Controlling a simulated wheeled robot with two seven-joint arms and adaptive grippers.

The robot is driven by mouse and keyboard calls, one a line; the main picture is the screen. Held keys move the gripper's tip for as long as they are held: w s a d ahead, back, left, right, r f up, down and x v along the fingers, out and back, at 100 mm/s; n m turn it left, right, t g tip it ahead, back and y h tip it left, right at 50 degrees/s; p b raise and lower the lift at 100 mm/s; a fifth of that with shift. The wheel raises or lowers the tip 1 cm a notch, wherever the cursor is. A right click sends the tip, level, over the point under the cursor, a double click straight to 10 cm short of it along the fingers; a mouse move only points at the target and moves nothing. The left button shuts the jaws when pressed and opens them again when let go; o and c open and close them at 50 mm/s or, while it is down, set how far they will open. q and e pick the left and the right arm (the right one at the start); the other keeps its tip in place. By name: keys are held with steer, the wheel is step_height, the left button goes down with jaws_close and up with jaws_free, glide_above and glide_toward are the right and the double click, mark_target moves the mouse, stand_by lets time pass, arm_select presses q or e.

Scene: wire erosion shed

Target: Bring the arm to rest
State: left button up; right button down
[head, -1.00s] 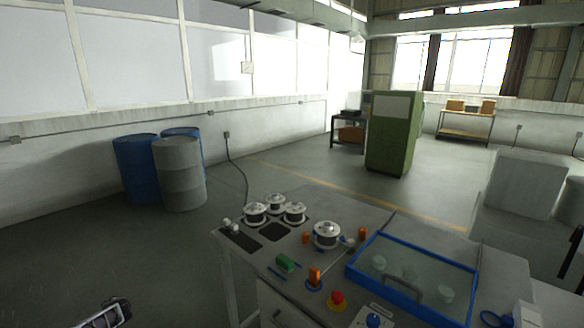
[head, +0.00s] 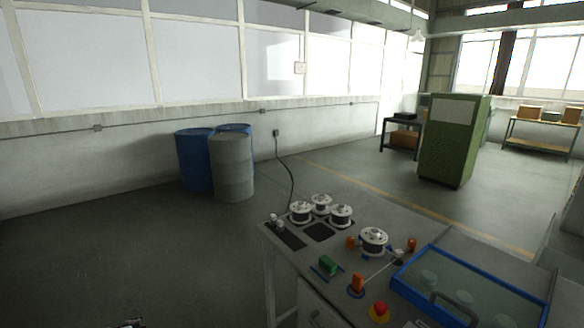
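Only a small tip of what looks like my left gripper (head: 132,323) shows at the bottom edge of the head view, left of the workbench. Its fingers are cut off by the frame, so I cannot tell whether it is open or shut. My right gripper is not in view.
The workbench (head: 283,259) carries several wire spools (head: 373,241), a green block (head: 329,264), a red button (head: 379,312) and a blue-framed lidded tank (head: 449,262). Blue (head: 193,160) and grey drums (head: 231,167) stand by the wall. A green cabinet (head: 452,143) stands behind. Floor at left is clear.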

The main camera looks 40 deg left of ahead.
arm_select(q)
steer(key=s+d+f+n+h, duration=0.1)
steer(key=s+d+f, duration=0.1)
steer(key=d+f, duration=0.65)
steer(key=s+d+f+h, duration=0.2)
steer(key=d+f, duration=0.3)
steer(key=d, duration=0.6)
steer(key=s+d+f+n+h, duration=0.1)
steer(key=s+d+f, duration=0.1)
steer(key=d+f, duration=0.55)
steer(key=s+d+f+h, duration=0.1)
steer(key=d+f+h, duration=0.1)
steer(key=d, duration=1.7)
steer(key=s+d+f+n+g+h, duration=0.1)
steer(key=d+f, duration=0.3)
steer(key=d, duration=1.5)
steer(key=shift+s+d+f+h, duration=0.2)
steer(key=shift+s+f+h, duration=0.05)
steer(key=shift+h, duration=0.55)
